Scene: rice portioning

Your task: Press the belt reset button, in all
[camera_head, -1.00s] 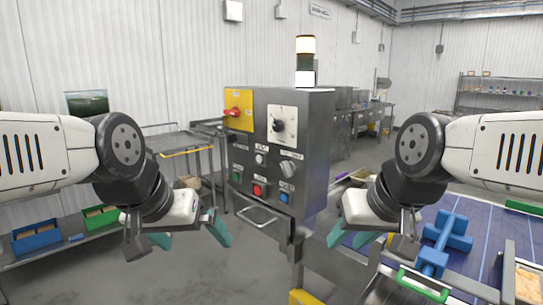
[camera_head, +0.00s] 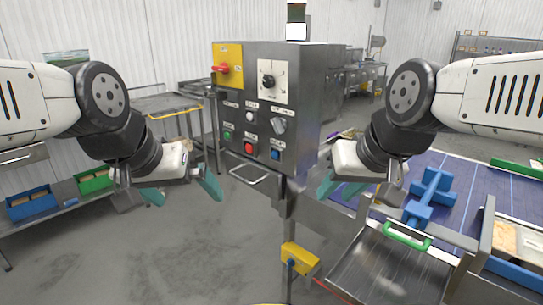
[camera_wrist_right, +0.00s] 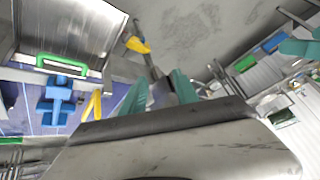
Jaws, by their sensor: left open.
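The grey control box (camera_head: 262,115) stands upright in the middle of the head view. Its front carries a green button (camera_head: 228,134), a red button (camera_head: 249,148), a blue button (camera_head: 275,154) and a white button (camera_head: 249,116). The small labels are unreadable, so I cannot tell which is the belt reset. My left gripper (camera_head: 182,190) is open and empty, left of and below the buttons. My right gripper (camera_head: 338,188) is open and empty, right of the box; its teal fingers show apart in the right wrist view (camera_wrist_right: 160,92). Neither appears to touch a button.
The box also has a red switch (camera_head: 221,68) on a yellow plate and a black knob (camera_head: 268,80). A handle bar (camera_head: 247,176) sits below it. A yellow device (camera_head: 299,258) is low in front. The blue belt (camera_head: 480,195) and metal tray (camera_head: 385,265) lie right.

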